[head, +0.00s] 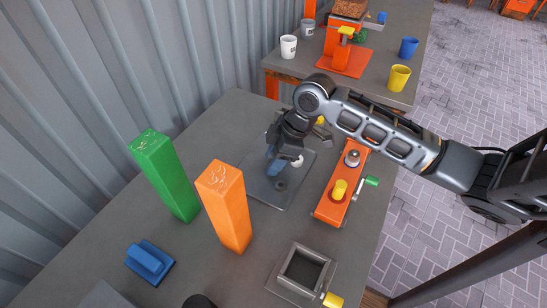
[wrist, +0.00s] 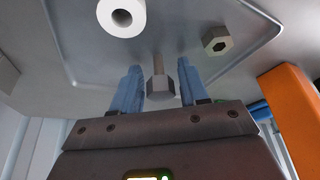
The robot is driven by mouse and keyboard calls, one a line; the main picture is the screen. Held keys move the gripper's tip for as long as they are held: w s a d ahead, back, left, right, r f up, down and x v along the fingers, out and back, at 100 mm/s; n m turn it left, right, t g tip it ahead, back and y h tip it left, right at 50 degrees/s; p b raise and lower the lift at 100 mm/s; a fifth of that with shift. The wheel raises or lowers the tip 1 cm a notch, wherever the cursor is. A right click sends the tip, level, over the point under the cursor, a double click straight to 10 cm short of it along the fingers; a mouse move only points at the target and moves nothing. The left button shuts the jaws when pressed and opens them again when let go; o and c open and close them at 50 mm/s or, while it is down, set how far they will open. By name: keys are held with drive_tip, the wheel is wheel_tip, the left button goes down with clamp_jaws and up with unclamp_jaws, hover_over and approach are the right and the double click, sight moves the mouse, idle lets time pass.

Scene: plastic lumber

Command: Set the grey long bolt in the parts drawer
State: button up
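The grey long bolt (wrist: 158,86) shows in the wrist view, with a hex head and a thin shank, over the grey metal tray (wrist: 225,15). My gripper (wrist: 160,85) has its two blue fingers apart, one on each side of the bolt head, with small gaps visible. In the head view my gripper (head: 275,162) is low over the tray (head: 258,188) and hides the bolt. I cannot tell whether the bolt touches the tray only or anything else. A grey open-topped box (head: 283,289) with a yellow knob stands at the front; it may be the parts drawer.
A white ring (wrist: 121,17) and a dark hex nut (wrist: 217,40) lie on the tray. A green block (head: 168,180) and an orange block (head: 226,210) stand tall to the left. An orange fixture (head: 331,205) is right of the tray. A blue piece (head: 150,262) lies front left.

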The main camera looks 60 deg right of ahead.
clamp_jaws()
drive_tip(key=shift+r, duration=0.15)
